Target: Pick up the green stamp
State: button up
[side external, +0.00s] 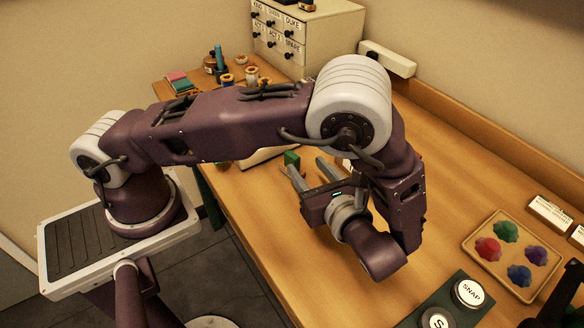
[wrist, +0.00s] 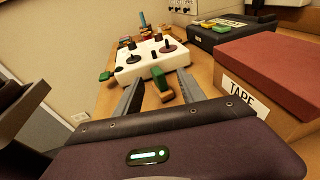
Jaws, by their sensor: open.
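A small green block with a brown-orange end, which looks like the green stamp (wrist: 157,77), lies on the table in the wrist view. It shows between the two fingers of my gripper (wrist: 160,84), with a gap on either side. In the side external view the green stamp (side external: 292,158) shows by the fingertips of my gripper (side external: 305,164). My gripper is open, holds nothing and reaches low over the table. Whether the stamp is fully within finger reach is hard to tell.
A white box with dark knobs (wrist: 152,60) stands just beyond the stamp. A red-topped box labelled TAPE (wrist: 265,75) is close on the right. Another green piece (wrist: 106,75) is left of the white box. A tray of coloured pieces (side external: 470,245) is far right.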

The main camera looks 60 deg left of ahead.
aim_at(295, 158)
jog(key=x, duration=0.5)
jog(key=shift+s+a+f, duration=0.2)
jog(key=shift+s+f, duration=0.05)
jog(key=shift+f, duration=0.05)
grip_shut()
